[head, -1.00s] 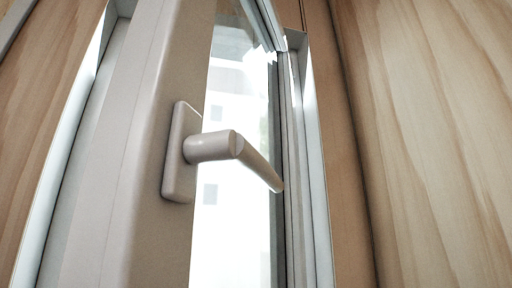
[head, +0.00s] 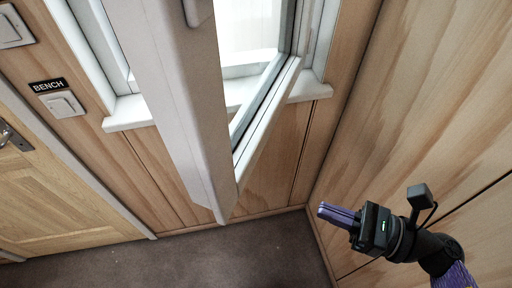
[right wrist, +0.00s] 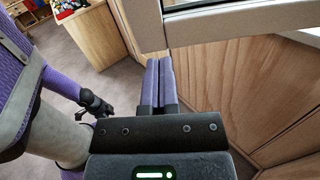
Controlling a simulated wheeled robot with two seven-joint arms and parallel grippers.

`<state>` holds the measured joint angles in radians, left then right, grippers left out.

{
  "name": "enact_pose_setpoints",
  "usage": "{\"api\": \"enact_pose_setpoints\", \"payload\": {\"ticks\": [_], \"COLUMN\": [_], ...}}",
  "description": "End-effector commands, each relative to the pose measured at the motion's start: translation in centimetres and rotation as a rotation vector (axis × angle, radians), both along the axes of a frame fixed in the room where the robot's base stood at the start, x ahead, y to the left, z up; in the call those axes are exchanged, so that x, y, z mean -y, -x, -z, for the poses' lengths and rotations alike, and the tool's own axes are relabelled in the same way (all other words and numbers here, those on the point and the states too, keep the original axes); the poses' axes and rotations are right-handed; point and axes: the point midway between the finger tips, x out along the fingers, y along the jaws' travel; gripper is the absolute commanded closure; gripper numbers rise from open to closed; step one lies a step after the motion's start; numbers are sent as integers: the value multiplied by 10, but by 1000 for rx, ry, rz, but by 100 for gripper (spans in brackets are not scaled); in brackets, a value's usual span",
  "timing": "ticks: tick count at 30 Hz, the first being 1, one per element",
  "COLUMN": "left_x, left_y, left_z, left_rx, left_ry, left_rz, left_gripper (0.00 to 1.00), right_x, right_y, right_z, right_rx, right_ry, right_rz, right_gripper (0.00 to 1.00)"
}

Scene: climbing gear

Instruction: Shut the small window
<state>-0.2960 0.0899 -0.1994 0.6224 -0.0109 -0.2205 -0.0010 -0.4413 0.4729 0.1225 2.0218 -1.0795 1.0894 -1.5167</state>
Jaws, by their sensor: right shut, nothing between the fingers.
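The small window's sash (head: 185,95) has a pale frame and stands swung open into the room in the head view. Its fixed frame and sill (head: 310,90) are behind it on the wood-panelled wall. Only the lower end of the handle (head: 199,10) shows, at the top edge. My right gripper (head: 322,211) has purple fingers, shut and empty, to the right of the sash's lower corner and apart from it in the picture. In the right wrist view the gripper's fingers (right wrist: 158,62) point up toward a pale frame bar (right wrist: 240,25); I cannot tell whether they touch it.
A wood-panelled wall (head: 430,120) stands close on the right. A door (head: 50,200) and a switch labelled BENCH (head: 62,104) are at the left. Grey floor (head: 210,262) is clear below. The right wrist view shows a wooden cabinet (right wrist: 95,35).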

Motion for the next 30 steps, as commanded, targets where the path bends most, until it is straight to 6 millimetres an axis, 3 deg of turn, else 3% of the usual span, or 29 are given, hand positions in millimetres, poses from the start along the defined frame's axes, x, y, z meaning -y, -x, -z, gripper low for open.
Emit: {"api": "enact_pose_setpoints", "payload": {"ticks": [1,5,21,30], "left_x": [2,6,4,4], "left_y": [-1,0,2,2], "left_z": [-5,-6,-35,-38], "left_rx": [1,1,-4,-3], "left_ry": [3,10,8,7], "left_rz": [-1,-3,-10,-10], "left_gripper": [41,41,41,41], "right_x": [-4,-18,-121,-135], "right_y": [4,0,-37,-43], "right_z": [-8,-6,-6,-4], "right_rx": [43,60,54,53], "right_ry": [28,35,31,34], "right_rz": [-28,-37,-34,-33], "right_gripper": [100,100,100,100]}}
